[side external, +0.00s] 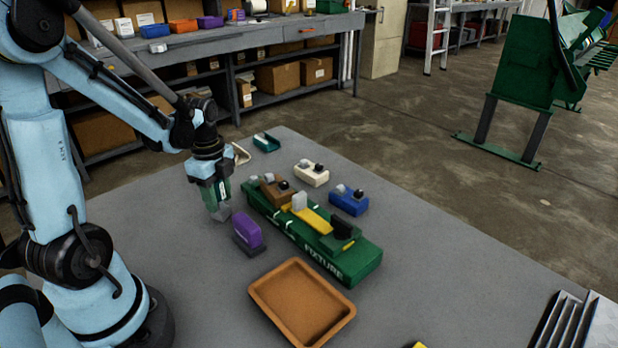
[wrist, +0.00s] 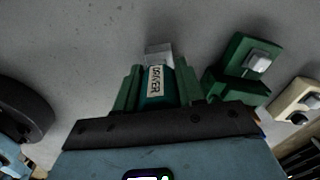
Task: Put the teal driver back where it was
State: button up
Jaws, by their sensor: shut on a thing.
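The teal driver (wrist: 155,90) is between my gripper's green fingers in the wrist view, with its label reading DRIVER and a grey end (wrist: 158,53) beyond the fingers. In the side external view my gripper (side external: 219,196) points down, shut on the driver, whose grey end (side external: 221,213) shows below the fingers. It is close to the table, just left of the green fixture's (side external: 365,268) far end; I cannot tell whether the driver touches the table. A purple block (side external: 249,230) on a dark base stands nearer the camera. The fingers hide most of the driver.
Brown (side external: 277,191) and yellow (side external: 312,217) pieces sit on the fixture. An orange-brown tray (side external: 259,294) lies in front. The table's right side is largely clear.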

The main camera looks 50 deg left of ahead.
jog(key=o, duration=1)
jog(key=shift+o, duration=0.2)
notch_tip(320, 180, up, 12)
jog(key=shift+r, duration=0.1)
jog(key=w+d+f+n+t, duration=0.1)
jog(key=w+d+n+t, duration=0.1)
jog(key=d+n+t, duration=0.5)
jog(key=d+n, duration=0.6)
jog(key=d, duration=0.3)
jog(key=shift+f+n, duration=0.25)
jog(key=shift+n, duration=0.05)
jog(key=shift+o, duration=0.4)
